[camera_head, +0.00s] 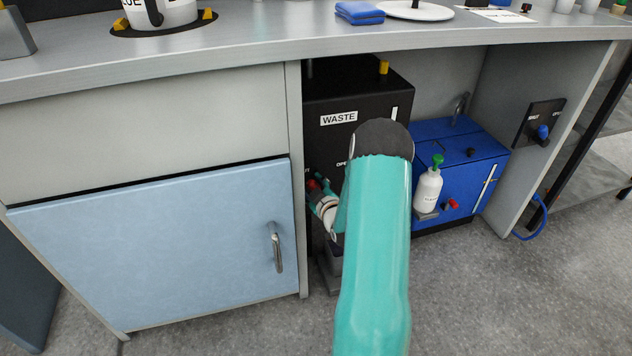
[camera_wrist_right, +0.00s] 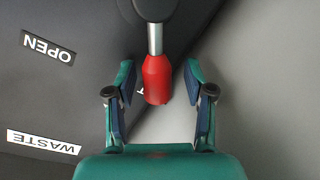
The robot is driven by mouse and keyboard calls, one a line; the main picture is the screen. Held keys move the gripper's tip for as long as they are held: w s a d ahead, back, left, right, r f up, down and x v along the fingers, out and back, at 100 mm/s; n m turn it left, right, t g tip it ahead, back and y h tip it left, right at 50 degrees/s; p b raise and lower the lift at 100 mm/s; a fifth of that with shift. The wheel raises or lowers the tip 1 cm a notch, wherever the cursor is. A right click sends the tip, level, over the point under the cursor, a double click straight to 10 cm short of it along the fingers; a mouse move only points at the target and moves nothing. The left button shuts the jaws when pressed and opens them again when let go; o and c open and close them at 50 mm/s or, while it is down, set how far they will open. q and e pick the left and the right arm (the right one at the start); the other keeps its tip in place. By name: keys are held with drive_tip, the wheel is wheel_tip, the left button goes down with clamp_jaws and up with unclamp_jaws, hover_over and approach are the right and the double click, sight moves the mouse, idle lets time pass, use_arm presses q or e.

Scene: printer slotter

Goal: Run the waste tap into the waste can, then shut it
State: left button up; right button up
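The black waste tank (camera_head: 335,95) with a WASTE label stands in the bay under the worktop. Its tap has a red handle (camera_wrist_right: 157,80) on a metal stem, seen close in the right wrist view. My right gripper (camera_wrist_right: 158,100) is open, its fingers on either side of the red handle with a gap on both sides. In the head view the right gripper (camera_head: 318,190) is small at the tank's lower front, and my arm hides much of the tap. A dark container, perhaps the waste can (camera_head: 334,262), shows partly below it. My left gripper is out of view.
A blue unit (camera_head: 462,150) with a small white bottle (camera_head: 428,190) stands right of the tank. A blue cabinet door (camera_head: 160,240) with a metal handle is closed at the left. A panel with a blue knob (camera_head: 542,132) is on the right wall.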

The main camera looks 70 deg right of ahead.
drive_tip(key=v, duration=0.7)
drive_tip(key=shift+s+a, duration=0.15)
drive_tip(key=shift+a, duration=0.1)
idle(0.5)
